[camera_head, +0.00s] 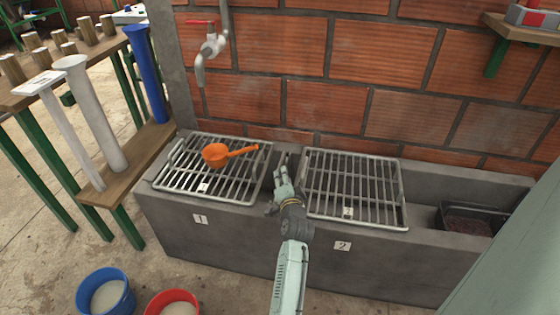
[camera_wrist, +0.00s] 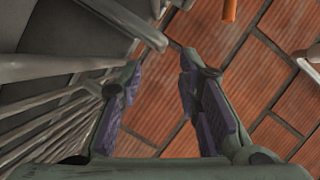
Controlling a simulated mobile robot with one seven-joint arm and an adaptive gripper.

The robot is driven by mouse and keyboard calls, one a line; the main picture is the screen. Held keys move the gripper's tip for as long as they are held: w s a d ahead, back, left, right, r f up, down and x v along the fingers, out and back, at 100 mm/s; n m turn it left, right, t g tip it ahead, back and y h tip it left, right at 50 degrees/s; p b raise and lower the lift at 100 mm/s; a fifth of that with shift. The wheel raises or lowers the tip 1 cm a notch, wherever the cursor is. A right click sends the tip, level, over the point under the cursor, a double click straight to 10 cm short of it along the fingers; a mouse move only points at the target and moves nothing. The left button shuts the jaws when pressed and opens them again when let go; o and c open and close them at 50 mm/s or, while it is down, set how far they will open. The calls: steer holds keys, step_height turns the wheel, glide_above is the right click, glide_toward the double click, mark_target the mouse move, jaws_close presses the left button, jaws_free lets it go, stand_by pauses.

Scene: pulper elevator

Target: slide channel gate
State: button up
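The grey concrete trough (camera_head: 230,238) stands against the brick wall, with a left grate (camera_head: 178,180) over the part labelled 1 and a right grate (camera_head: 372,190) over the part labelled 2. My gripper (camera_head: 284,166) is over the gap between the two grates. No channel gate can be made out clearly; my gripper and arm cover part of that gap. In the wrist view my gripper (camera_wrist: 158,78) is open, with nothing between its fingers. Grate bars (camera_wrist: 50,68) show to the left of the fingers there, and brick wall shows between and beyond them.
An orange ladle (camera_head: 215,155) lies on the left grate. A tap (camera_head: 211,45) is on the wall above. A black tray (camera_head: 468,222) sits at the trough's right end. A wooden bench (camera_head: 128,165) with tall tubes stands left; blue (camera_head: 108,292) and red (camera_head: 172,303) buckets stand in front.

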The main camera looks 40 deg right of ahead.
mark_target(281, 162)
steer(key=x, duration=1)
steer(key=shift+c, duration=0.2)
jaws_close()
steer(key=shift+r, duration=0.1)
stand_by(0.4)
